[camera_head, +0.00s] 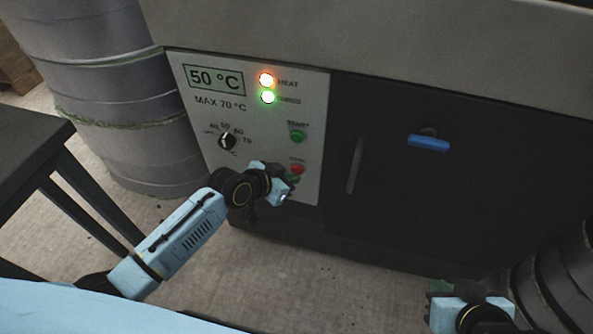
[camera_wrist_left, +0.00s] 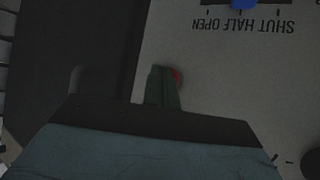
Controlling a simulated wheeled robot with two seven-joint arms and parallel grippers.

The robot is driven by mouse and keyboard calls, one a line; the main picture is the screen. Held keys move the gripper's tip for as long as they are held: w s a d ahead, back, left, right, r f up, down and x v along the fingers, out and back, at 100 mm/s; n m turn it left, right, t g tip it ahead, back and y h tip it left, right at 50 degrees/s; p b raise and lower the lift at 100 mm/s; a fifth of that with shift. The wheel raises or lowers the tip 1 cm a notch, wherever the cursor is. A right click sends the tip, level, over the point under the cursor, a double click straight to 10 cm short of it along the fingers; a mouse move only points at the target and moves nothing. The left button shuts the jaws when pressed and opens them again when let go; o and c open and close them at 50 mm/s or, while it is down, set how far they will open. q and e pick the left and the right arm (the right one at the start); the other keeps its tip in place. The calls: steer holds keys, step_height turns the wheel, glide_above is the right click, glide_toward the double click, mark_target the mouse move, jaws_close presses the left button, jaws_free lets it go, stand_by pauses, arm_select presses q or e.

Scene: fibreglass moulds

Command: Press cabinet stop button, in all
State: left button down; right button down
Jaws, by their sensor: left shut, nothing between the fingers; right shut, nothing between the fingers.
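The cabinet's light control panel (camera_head: 250,120) carries a red stop button (camera_head: 298,169) low on its right side, below the green start button (camera_head: 297,136). My left gripper (camera_head: 292,180) is shut and empty, its tips just below and in front of the red button. In the left wrist view the shut green fingers (camera_wrist_left: 162,88) partly cover the red button (camera_wrist_left: 176,76), which shows at their right edge. I cannot tell whether they touch it. My right gripper (camera_head: 440,287) is shut and empty at the lower right, away from the panel.
The orange HEAT light (camera_head: 266,79) and a green light (camera_head: 268,97) are lit beside the 50 °C display (camera_head: 214,79). A black knob (camera_head: 227,141) sits left of the buttons. Grey drums (camera_head: 120,90) stand left.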

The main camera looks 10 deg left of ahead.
arm_select(q)
steer(key=shift+w, duration=0.45)
stand_by(0.5)
steer(key=shift+s, duration=0.1)
steer(key=shift+s+p, duration=0.7)
steer(key=shift+s, duration=0.1)
